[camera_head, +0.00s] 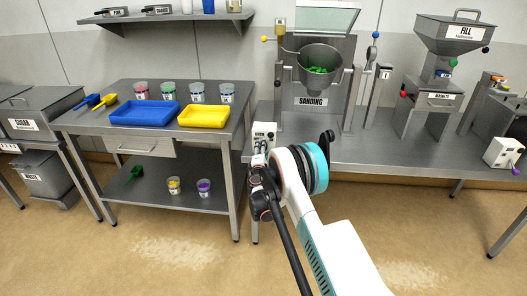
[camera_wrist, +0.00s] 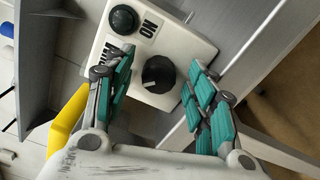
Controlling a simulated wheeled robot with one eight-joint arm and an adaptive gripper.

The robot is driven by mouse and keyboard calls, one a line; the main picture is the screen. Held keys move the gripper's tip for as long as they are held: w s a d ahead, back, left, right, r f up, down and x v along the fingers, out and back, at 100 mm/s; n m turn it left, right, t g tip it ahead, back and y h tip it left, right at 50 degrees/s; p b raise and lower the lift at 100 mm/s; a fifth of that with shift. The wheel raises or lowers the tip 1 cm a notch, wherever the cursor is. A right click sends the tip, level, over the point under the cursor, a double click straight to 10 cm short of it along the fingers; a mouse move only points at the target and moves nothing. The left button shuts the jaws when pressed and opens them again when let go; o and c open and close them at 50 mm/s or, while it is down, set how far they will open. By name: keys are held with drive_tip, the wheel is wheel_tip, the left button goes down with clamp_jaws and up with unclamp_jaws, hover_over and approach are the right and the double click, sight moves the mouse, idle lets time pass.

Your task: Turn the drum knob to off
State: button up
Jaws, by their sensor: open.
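The white drum control box (camera_head: 264,131) stands at the front left corner of the right-hand bench. In the wrist view the box (camera_wrist: 190,42) carries a black round knob (camera_wrist: 158,74) with a light pointer mark towards its left side. A dark button (camera_wrist: 123,18) and an "ON" label are on the same face; another label is partly hidden by a finger. My gripper (camera_wrist: 161,62) is open, its teal fingers on either side of the knob with visible gaps. In the head view my gripper (camera_head: 262,168) is in front of the box and hides the knob.
A sanding machine (camera_head: 319,75) with a hopper of green pieces stands behind the box. A yellow tray (camera_head: 204,116) and a blue tray (camera_head: 145,114) lie on the left table. A fill hopper (camera_head: 455,35) stands further right. The bench front edge runs close to my arm.

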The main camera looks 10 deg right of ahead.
drive_tip(key=v, duration=1.2)
